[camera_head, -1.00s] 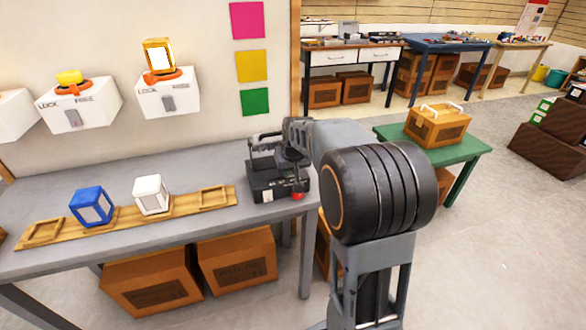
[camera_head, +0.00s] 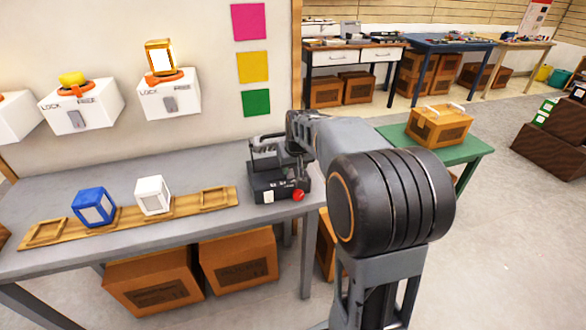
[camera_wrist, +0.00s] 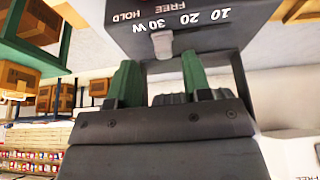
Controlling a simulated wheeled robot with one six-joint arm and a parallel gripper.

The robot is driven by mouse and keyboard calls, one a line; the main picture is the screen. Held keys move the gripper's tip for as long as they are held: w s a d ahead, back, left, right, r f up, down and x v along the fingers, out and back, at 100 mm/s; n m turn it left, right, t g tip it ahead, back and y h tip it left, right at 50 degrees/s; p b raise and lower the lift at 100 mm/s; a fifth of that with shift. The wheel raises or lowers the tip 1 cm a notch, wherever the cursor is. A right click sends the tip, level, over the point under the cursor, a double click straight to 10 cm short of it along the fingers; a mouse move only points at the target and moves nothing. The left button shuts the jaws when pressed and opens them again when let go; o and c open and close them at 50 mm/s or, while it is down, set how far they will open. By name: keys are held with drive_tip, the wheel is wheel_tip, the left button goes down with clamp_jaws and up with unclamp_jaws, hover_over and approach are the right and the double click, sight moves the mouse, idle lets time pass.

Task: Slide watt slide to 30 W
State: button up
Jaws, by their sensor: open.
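The black device (camera_head: 280,184) with the watt slide stands at the right end of the grey table. In the wrist view its dark face (camera_wrist: 125,38) carries the marks 10, 20 and 30 W, plus FREE and HOLD. A light grey slide knob (camera_wrist: 162,44) lines up roughly with the 30 W mark; the tilted view leaves its exact setting unclear. My gripper (camera_wrist: 160,66) is open, its two green fingers apart on either side of the knob. The fingertips sit just short of it in the picture; contact is not visible. In the head view my arm partly hides the gripper.
A red button (camera_head: 299,195) is on the device. A wooden rail (camera_head: 130,222) with a blue cube (camera_head: 93,206) and a white cube (camera_head: 153,195) lies left. White switch boxes (camera_head: 170,96) hang on the wall. A green table (camera_head: 462,152) stands right.

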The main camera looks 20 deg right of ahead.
drive_tip(key=p+v, duration=0.1)
drive_tip(key=v, duration=0.9)
drive_tip(key=shift+s+r, duration=0.25)
drive_tip(key=shift+r, duration=0.1)
drive_tip(key=s+a+r+p, duration=0.1)
drive_tip(key=s+a+p, duration=0.3)
drive_tip(key=s+p, duration=0.2)
drive_tip(key=s+a+r+n+p, duration=0.1)
drive_tip(key=s+a+p, duration=0.4)
drive_tip(key=s, duration=0.6)
drive_tip(key=shift+a+n+g+y+p, duration=0.2)
drive_tip(key=shift+n+g+y+p, duration=0.15)
drive_tip(key=shift+p, duration=0.6)
drive_tip(key=shift+s+r, duration=0.1)
